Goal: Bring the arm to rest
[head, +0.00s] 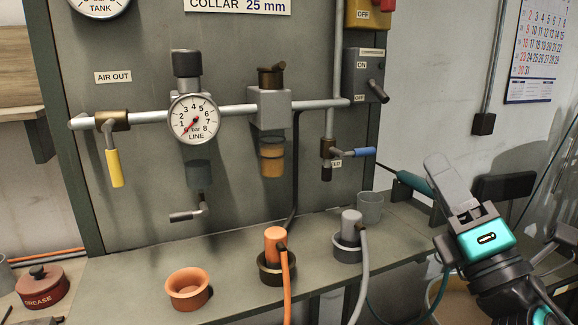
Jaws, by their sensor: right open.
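My right gripper (447,184) comes in from the lower right, with a teal body and grey fingers pointing up and to the left. It is open, and I see nothing between its fingers. It is in front of the right end of the bench shelf (230,250), close to a dark green handle with a thin shaft (414,184); I cannot tell whether they touch. My left gripper is not in view.
A panel carries a grey pipe (232,110), LINE gauge (194,119), yellow-handled valve (114,167) and blue-handled valve (354,153). On the shelf are an orange cup (188,291), orange plug (275,246), grey plug (351,226) and grey cup (369,208).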

